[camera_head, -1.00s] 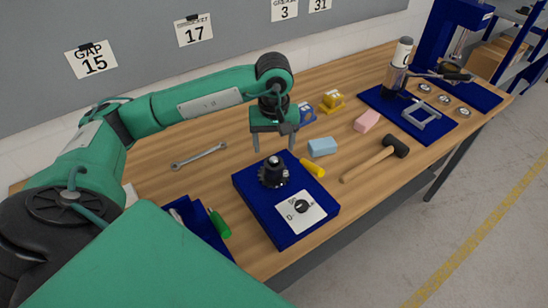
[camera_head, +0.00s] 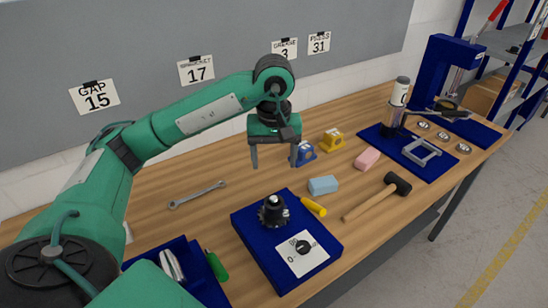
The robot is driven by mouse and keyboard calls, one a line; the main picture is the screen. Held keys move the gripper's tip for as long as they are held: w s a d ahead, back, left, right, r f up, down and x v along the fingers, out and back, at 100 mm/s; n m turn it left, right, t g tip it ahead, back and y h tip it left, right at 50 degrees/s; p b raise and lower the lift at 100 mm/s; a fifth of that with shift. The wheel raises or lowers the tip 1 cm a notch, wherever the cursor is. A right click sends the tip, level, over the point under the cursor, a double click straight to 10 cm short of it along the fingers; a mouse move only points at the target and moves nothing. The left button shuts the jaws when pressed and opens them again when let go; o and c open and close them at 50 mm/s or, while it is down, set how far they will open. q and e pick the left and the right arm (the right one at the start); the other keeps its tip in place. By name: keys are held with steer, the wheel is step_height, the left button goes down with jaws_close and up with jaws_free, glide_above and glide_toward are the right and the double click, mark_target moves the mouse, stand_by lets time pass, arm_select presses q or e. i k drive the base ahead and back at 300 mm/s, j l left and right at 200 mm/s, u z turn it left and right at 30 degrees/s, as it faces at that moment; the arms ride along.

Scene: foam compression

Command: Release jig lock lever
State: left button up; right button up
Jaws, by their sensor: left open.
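My left gripper (camera_head: 274,165) is open and empty, its fingers pointing down. It hangs in the air above and behind a blue box (camera_head: 263,250) on the bench. A black round fixture (camera_head: 273,210) with a light-coloured top stands on the back part of this box. I cannot tell for sure which part is the jig lock lever. A dark handle (camera_head: 446,105) shows on the blue station at the right, beside an upright cylinder (camera_head: 400,92). My right gripper is out of view.
A blue foam block (camera_head: 323,185), a yellow-handled tool (camera_head: 314,206), a pink block (camera_head: 367,158) and a mallet (camera_head: 378,197) lie right of the box. A wrench (camera_head: 197,194) lies left. A blue tray (camera_head: 205,284) with tools is at the front left.

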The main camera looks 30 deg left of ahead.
mark_target(315, 208)
steer(key=k+l, duration=1.2)
steer(key=k, duration=0.1)
